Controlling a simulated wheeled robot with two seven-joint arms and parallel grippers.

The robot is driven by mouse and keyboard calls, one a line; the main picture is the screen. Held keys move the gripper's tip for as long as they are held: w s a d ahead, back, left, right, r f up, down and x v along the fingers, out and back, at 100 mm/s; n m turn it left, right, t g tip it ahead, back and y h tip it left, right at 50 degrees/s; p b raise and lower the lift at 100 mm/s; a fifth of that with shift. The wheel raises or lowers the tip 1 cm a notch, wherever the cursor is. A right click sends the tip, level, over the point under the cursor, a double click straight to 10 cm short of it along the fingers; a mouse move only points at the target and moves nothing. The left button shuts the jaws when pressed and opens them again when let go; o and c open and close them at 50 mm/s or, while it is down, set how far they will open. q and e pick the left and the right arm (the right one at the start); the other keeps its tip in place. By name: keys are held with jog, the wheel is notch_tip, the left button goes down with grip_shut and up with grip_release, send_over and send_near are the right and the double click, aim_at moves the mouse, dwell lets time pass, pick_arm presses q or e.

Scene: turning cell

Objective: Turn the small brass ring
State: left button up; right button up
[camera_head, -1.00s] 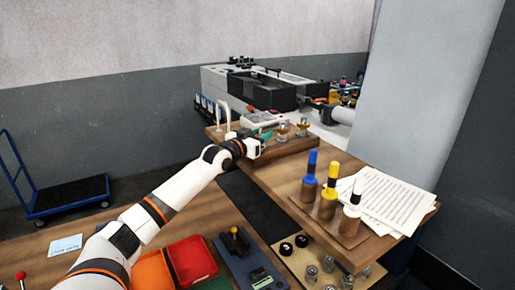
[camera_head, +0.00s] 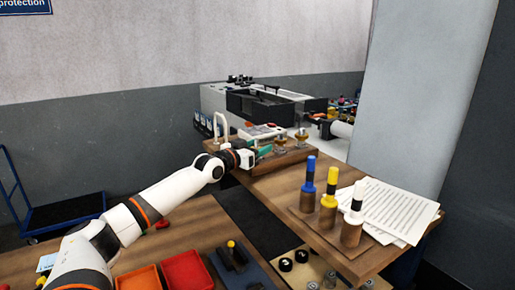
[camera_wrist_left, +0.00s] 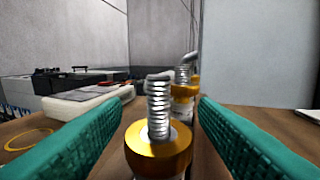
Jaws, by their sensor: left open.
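Two upright fittings with brass rings stand on the raised wooden bench; the nearer one (camera_head: 280,141) and the farther one (camera_head: 301,137) show small in the head view. In the left wrist view, the nearer brass ring (camera_wrist_left: 158,150) sits around a silver base with a coiled spring on top. The farther brass ring (camera_wrist_left: 184,90) stands behind it, partly hidden by the spring. My left gripper (camera_head: 264,152) is open, its green pads (camera_wrist_left: 160,130) on either side of the nearer ring with gaps visible. I cannot tell which ring is the small one.
Blue, yellow and white-topped pegs (camera_head: 328,200) and papers (camera_head: 385,210) occupy the bench at right. A pale block (camera_wrist_left: 90,102) and a thin yellow circle (camera_wrist_left: 28,140) lie left of the fittings.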

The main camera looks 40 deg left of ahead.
pick_arm(q)
jog(key=shift+s, duration=0.1)
jog(key=shift+s+f, duration=0.25)
jog(key=shift+s, duration=0.35)
jog(key=s+b, duration=0.1)
jog(key=s, duration=0.1)
jog(key=shift+s+b, duration=0.35)
jog(key=shift+s+d+b, duration=0.1)
jog(key=shift+s+b, duration=0.6)
jog(key=shift+s, duration=0.3)
jog(key=shift+s+r, duration=0.15)
jog(key=shift+s, duration=1.35)
jog(key=shift+s+r, duration=0.1)
jog(key=shift+s, duration=1.35)
